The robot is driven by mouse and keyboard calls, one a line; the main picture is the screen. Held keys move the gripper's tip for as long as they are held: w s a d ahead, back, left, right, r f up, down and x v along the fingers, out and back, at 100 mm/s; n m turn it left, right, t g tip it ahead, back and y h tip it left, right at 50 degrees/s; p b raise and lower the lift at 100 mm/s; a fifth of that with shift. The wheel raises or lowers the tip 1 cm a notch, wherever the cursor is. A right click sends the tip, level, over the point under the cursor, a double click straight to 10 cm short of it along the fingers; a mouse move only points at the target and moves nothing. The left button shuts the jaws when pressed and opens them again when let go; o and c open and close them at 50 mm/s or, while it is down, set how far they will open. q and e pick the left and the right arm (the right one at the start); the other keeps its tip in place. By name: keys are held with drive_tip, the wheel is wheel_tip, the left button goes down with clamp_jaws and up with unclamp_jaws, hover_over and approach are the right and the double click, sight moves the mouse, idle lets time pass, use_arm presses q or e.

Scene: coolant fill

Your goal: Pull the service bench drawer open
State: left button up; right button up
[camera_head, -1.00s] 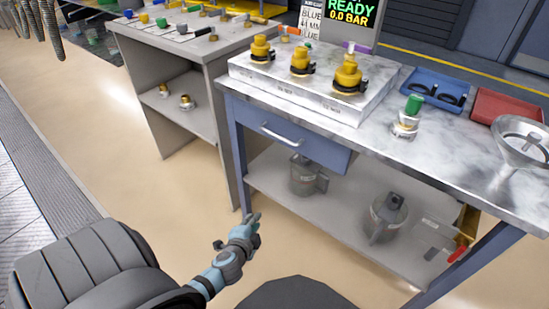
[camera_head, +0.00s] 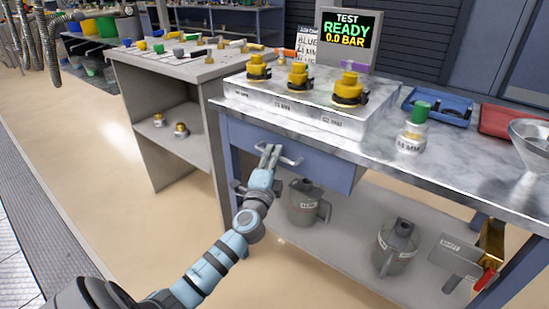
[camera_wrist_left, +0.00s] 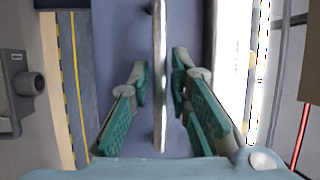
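The blue drawer (camera_head: 325,172) sits under the marble-topped service bench (camera_head: 462,178) and looks closed. Its pale bar handle (camera_head: 291,161) is on the drawer front, partly hidden by my left gripper (camera_head: 270,152). In the left wrist view the handle (camera_wrist_left: 160,95) runs upright between the two green-padded fingers of the left gripper (camera_wrist_left: 160,72). The fingers are apart, one on each side of the bar, with a visible gap to it. My right gripper is not in view.
Yellow-capped fittings (camera_head: 298,76) stand on a block on the bench top. Metal jugs (camera_head: 304,203) stand on the lower shelf. A grey side bench (camera_head: 195,68) stands to the left. The floor (camera_head: 95,160) in front of it is clear.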

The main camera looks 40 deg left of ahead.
use_arm(q)
drive_tip(key=shift+w+a, duration=0.1)
drive_tip(key=shift+w, duration=0.15)
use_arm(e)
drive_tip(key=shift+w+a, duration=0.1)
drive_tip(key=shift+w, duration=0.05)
use_arm(q)
drive_tip(key=shift+c, duration=0.4)
clamp_jaws()
